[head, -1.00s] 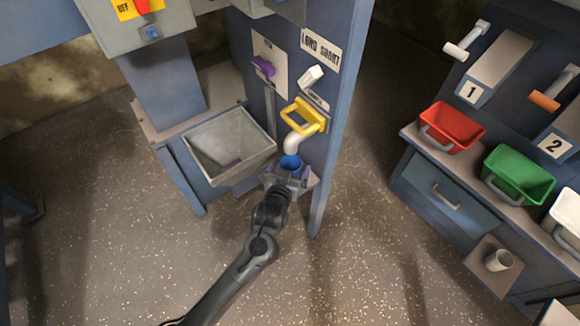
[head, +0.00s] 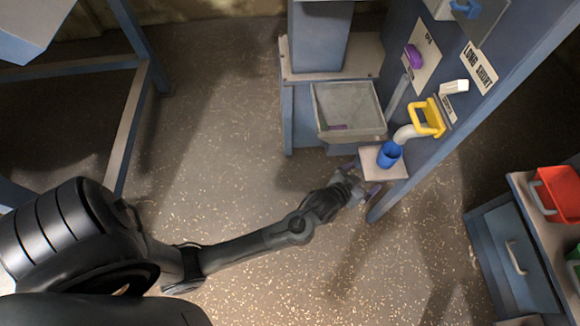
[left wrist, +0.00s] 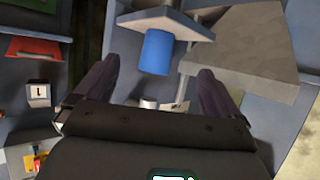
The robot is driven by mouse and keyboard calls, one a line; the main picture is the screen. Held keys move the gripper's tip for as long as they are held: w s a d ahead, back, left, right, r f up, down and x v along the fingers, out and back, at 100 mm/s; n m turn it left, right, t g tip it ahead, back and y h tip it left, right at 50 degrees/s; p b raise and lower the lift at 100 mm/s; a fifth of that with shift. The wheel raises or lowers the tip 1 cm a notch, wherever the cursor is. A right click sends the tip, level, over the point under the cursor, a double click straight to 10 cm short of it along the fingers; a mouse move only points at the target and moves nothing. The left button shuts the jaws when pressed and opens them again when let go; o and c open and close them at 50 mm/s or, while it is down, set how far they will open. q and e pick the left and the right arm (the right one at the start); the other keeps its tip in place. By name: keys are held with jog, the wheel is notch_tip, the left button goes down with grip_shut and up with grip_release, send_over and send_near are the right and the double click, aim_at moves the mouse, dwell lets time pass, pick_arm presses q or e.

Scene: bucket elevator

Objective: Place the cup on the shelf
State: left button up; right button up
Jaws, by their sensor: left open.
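The blue cup (head: 389,155) stands upright on the small pale shelf (head: 370,168) below the curved spout (head: 406,137). My left gripper (head: 360,180) is just in front of the shelf, lower left of the cup, with its purple fingers spread and nothing between them. In the left wrist view the cup (left wrist: 156,52) appears upside down against the shelf (left wrist: 170,24), beyond the open fingertips (left wrist: 157,78) and apart from them. My right gripper is not in view.
A grey metal bin (head: 348,110) hangs left of the shelf. A yellow handle (head: 430,117) and a purple lever (head: 413,56) are on the blue panel. A red bin (head: 556,193) sits on the bench at right. The floor left of the shelf is open.

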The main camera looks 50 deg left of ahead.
pick_arm(q)
jog(key=s+a+m+g, duration=0.1)
jog(key=s+g, duration=0.3)
jog(key=s, duration=0.9)
jog(key=s+a+r+m+g, duration=0.1)
jog(key=s+a+g, duration=0.3)
jog(key=s, duration=1)
jog(key=shift+a+r+m+g+h, duration=0.2)
jog(key=shift+r+m+g+h, duration=0.15)
jog(key=shift+g, duration=0.35)
jog(key=shift+f, duration=0.1)
